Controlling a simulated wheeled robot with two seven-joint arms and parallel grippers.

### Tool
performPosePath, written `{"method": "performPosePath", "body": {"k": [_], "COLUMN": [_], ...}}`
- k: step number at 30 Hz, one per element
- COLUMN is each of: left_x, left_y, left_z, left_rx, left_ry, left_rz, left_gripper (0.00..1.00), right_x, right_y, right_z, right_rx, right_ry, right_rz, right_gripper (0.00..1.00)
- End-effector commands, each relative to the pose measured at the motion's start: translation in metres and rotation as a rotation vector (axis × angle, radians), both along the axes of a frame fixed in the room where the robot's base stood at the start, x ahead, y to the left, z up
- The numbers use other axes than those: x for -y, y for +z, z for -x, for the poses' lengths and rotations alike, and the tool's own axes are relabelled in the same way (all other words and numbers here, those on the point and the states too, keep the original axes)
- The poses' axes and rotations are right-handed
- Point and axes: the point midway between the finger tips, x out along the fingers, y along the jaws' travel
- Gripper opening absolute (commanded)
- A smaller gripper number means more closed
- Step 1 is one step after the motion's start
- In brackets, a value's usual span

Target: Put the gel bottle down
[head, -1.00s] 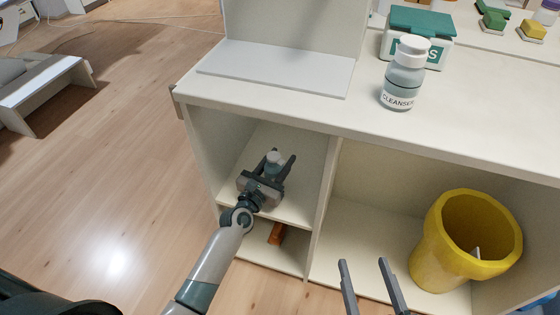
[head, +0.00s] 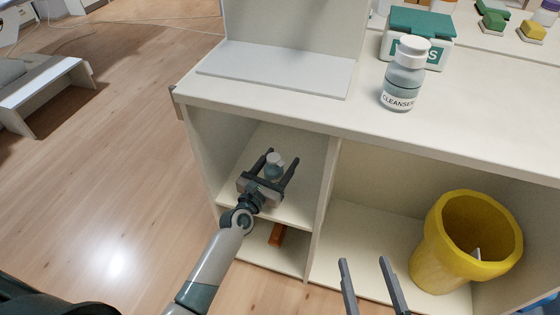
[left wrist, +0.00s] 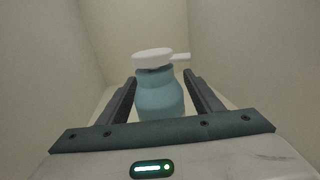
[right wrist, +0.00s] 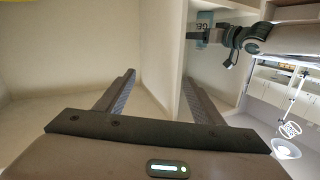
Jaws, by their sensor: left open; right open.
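The gel bottle (head: 274,169) is pale blue with a white pump top. It stands upright on the upper shelf (head: 291,208) of the left cubby. In the left wrist view the bottle (left wrist: 160,92) is between the two fingers, with a gap on each side. My left gripper (head: 280,162) is open around it inside the cubby. My right gripper (head: 365,262) is open and empty in front of the right compartment.
A yellow bin (head: 428,245) stands in the right compartment. A cleanser bottle (head: 404,78) and a green-lidded box (head: 421,22) stand on the countertop. An orange object (head: 277,234) lies on the lower shelf. The divider (head: 325,200) is close to my left gripper.

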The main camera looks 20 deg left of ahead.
Motion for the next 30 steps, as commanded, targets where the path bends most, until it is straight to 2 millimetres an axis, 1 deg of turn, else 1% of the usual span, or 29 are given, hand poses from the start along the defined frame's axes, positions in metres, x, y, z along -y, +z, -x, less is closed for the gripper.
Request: {"method": "performPosePath", "body": {"k": [5,6,8,14,18,24,27,30], "left_x": [0.0,0.0,-0.002,-0.008,-0.012,-0.019,-0.021,-0.023], "left_y": [0.003,0.004,0.002,0.002,0.003,0.002,0.002,0.002], "left_z": [0.0,0.0,0.007,0.037,0.063,0.096,0.107,0.114], "left_rx": [0.0,0.0,-0.001,-0.002,-0.002,-0.002,-0.001,0.0], "left_ry": [0.0,0.0,0.0,0.0,-0.001,-0.001,-0.001,-0.001], "left_rz": [0.0,0.0,0.0,0.0,0.0,-0.001,-0.001,0.0], "left_gripper": [0.59,0.59,0.59,0.59,0.59,0.59,0.59,0.59], "right_x": [0.0,0.0,0.002,0.006,0.008,0.009,0.009,0.009], "right_y": [-0.002,-0.005,-0.011,-0.023,-0.03,-0.035,-0.035,-0.035], "right_z": [0.0,0.001,0.001,0.002,0.004,0.005,0.005,0.005], "right_rx": [-0.017,-0.031,-0.054,-0.121,-0.159,-0.185,-0.186,-0.187], "right_ry": [0.002,0.003,0.003,0.002,0.003,0.003,0.004,0.004], "right_rz": [0.003,0.009,0.018,0.039,0.05,0.057,0.057,0.057], "right_gripper": [0.62,0.62,0.62,0.62,0.62,0.62,0.62,0.62]}}
